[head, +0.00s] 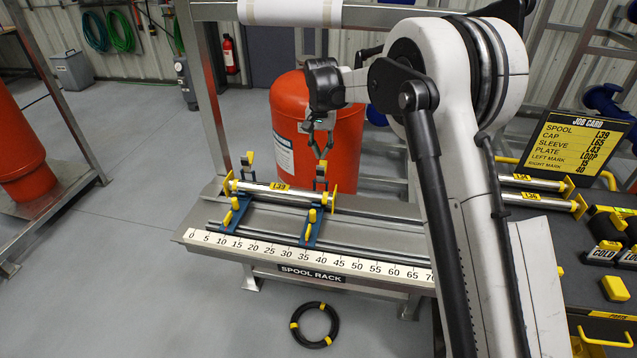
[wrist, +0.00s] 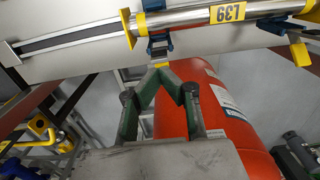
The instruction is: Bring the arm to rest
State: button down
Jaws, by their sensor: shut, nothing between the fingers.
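My gripper (head: 322,154) hangs from the raised arm in the head view, in front of the orange cylinder and above the far side of the spool rack. In the wrist view my gripper (wrist: 162,70) is shut, its green fingers meeting with nothing between them. A spool (head: 275,188) labelled L39 lies across two blue clamp stands on the rack (head: 208,238). The spool also shows in the wrist view (wrist: 195,17), beyond the fingertips. My gripper appears apart from the spool.
The orange cylinder (head: 348,130) stands close behind the rack. A job card (head: 580,145) and a bench with more spools (head: 530,182) are at the right. A black ring (head: 314,325) lies on the floor. The floor at left is largely clear.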

jog(key=shift+s+r, duration=0.15)
jog(key=shift+r, duration=0.55)
jog(key=shift+s+d+r, duration=0.15)
jog(key=shift+d+r, duration=0.1)
jog(key=shift+r, duration=0.1)
jog(key=s+d+r+t+b, duration=0.1)
jog(key=s+d+r+t, duration=0.1)
jog(key=s+d+r, duration=0.6)
jog(key=s+d+r+t+b, duration=0.1)
jog(key=s+d+r, duration=0.45)
jog(key=s, duration=0.45)
jog(key=s+d+f+n+t+b, duration=0.1)
jog(key=s+d+f+t, duration=0.1)
jog(key=s, duration=1)
jog(key=s+d+f+n+t+b, duration=0.1)
jog(key=s+d+f, duration=0.3)
jog(key=s, duration=0.9)
jog(key=shift+d+f+t, duration=0.3)
jog(key=shift+d+t, duration=0.3)
jog(key=shift+d, duration=0.25)
